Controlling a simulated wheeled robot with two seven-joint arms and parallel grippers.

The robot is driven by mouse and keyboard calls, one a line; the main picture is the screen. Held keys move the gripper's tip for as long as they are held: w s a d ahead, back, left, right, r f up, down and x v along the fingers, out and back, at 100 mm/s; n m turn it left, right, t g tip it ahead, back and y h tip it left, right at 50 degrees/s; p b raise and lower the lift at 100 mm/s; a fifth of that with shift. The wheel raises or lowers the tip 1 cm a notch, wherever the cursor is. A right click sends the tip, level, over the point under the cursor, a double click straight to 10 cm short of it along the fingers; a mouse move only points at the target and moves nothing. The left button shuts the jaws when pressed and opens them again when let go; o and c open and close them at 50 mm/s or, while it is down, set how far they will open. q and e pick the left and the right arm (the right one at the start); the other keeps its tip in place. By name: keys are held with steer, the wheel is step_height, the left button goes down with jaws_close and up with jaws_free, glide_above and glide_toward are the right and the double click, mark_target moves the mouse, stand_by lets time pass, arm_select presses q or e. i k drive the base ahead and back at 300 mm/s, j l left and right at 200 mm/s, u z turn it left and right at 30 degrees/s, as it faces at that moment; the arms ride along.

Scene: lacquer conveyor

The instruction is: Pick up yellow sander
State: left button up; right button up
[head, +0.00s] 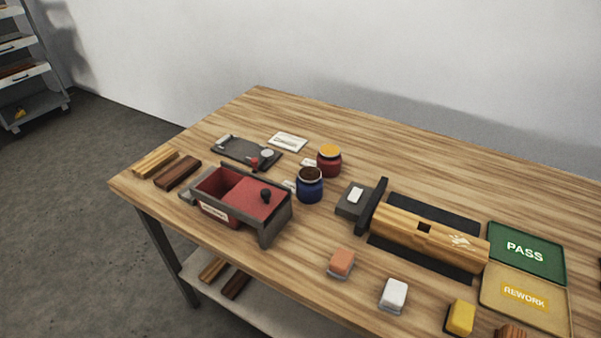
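The yellow sander (460,317) sits near the front edge of the wooden table, at the lower right in the head view. It is a small yellow block on a grey base. A white block of the same kind (394,294) and an orange one (342,262) stand to its left. Part of a brown block (512,331) shows to its right, cut off by the frame's bottom edge. Neither of my grippers is in view.
A wooden cylinder (425,238) lies on a dark mat behind the blocks. A green PASS tray (535,268) and a tan REWORK tray (505,312) lie at right. A red-lined box (250,222), a blue jar (309,188) and a red jar (329,165) stand at left. The back right tabletop is clear.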

mark_target(458, 323)
steer(key=l+z, duration=0.15)
steer(key=z, duration=0.2)
steer(key=l+z, duration=0.3)
steer(key=z, duration=0.35)
steer(key=i, duration=0.05)
